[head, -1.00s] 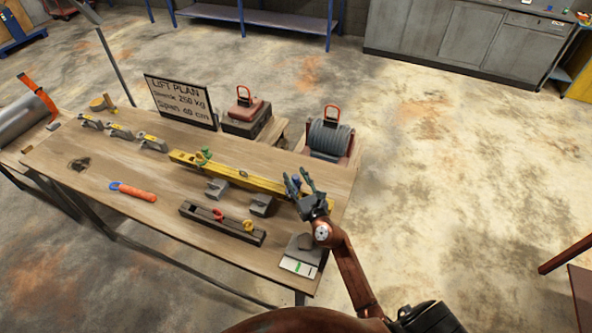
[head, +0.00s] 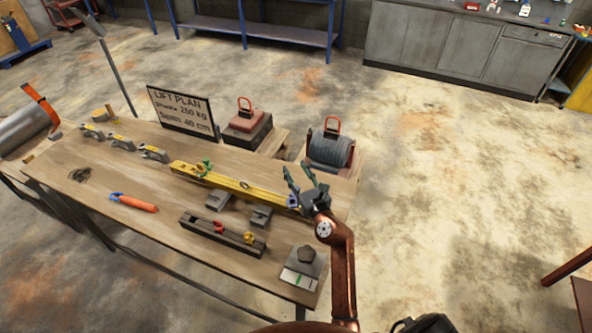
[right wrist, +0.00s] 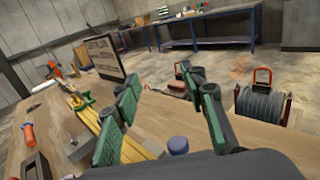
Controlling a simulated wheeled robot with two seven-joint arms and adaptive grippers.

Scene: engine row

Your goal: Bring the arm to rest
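My right gripper (head: 302,180) is over the right end of the workbench (head: 150,225), beside the right end of a yellow beam (head: 240,183). Its two fingers are spread apart with nothing between them. In the right wrist view, the open gripper (right wrist: 160,85) shows green finger pads, and the beam (right wrist: 112,132) lies behind and below the left finger. A blue cap (right wrist: 178,145) shows low between the fingers. My left gripper is not in view.
A lift plan sign (head: 182,110), a red-topped block (head: 248,122) and a cable drum (head: 330,150) stand along the far side. A dark tray (head: 222,234), an orange-handled tool (head: 133,202) and a grey plate (head: 303,268) lie on the bench.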

